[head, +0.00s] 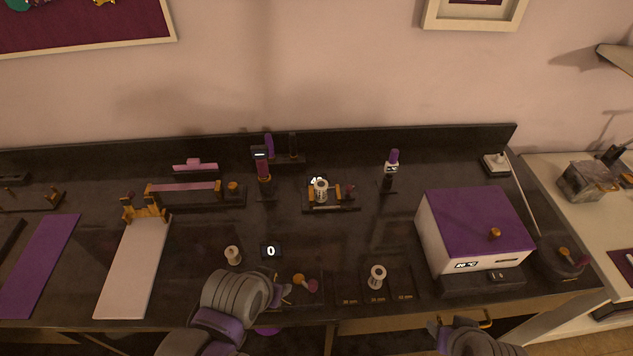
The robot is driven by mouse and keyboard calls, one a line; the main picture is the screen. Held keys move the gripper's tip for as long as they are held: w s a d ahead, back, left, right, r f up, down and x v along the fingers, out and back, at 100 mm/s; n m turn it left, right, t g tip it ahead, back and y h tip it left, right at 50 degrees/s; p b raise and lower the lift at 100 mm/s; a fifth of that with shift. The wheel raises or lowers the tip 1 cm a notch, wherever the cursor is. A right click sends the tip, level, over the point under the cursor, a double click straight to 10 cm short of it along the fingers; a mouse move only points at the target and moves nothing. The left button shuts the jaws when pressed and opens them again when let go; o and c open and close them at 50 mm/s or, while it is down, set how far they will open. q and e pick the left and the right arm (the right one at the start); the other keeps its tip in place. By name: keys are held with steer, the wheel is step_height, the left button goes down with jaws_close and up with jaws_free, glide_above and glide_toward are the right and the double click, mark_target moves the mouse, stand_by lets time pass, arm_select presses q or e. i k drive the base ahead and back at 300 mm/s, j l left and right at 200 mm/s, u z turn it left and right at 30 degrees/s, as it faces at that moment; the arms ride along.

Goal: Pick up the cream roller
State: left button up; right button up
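Several small cream, spool-shaped pieces that could be the cream roller stand on the dark bench in the head view. One cream spool (233,256) is at left of centre, beside a small display reading 0. A second cream spool (377,277) stands upright on a dark plate at the front. A third pale spool (321,190) sits in a brass-fitted stand at the back. My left gripper (283,293) is near the front edge, right of and in front of the first spool. My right gripper (438,328) is low at the front, partly out of frame. Neither gripper's finger opening shows clearly.
A white box with a purple lid (475,218) stands on the right. A purple board (40,265) and a cream board (133,268) lie at left. A small orange and pink item (305,283) is beside my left gripper. Bare bench lies between the front and back rows.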

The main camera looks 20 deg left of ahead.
mark_target(320, 185)
steer(key=k+j+z, duration=0.15)
steer(key=j, duration=0.45)
steer(key=k+j+z, duration=0.2)
steer(key=j, duration=0.35)
steer(key=k+j+z, duration=0.15)
steer(key=k+j, duration=0.2)
steer(key=j, duration=0.2)
steer(key=k+j+z, duration=0.2)
steer(key=j, duration=0.3)
steer(key=k+j+z, duration=0.15)
steer(key=k+j, duration=0.3)
steer(key=i+l+u, duration=0.4)
steer(key=l, duration=0.2)
steer(key=i+l+u, duration=0.2)
steer(key=l, duration=0.15)
steer(key=i+l+u, duration=0.15)
steer(key=l, duration=0.2)
steer(key=l+u, duration=0.2)
steer(key=l, duration=0.15)
steer(key=i+l+u, duration=0.2)
steer(key=i+l, duration=0.1)
steer(key=i, duration=0.05)
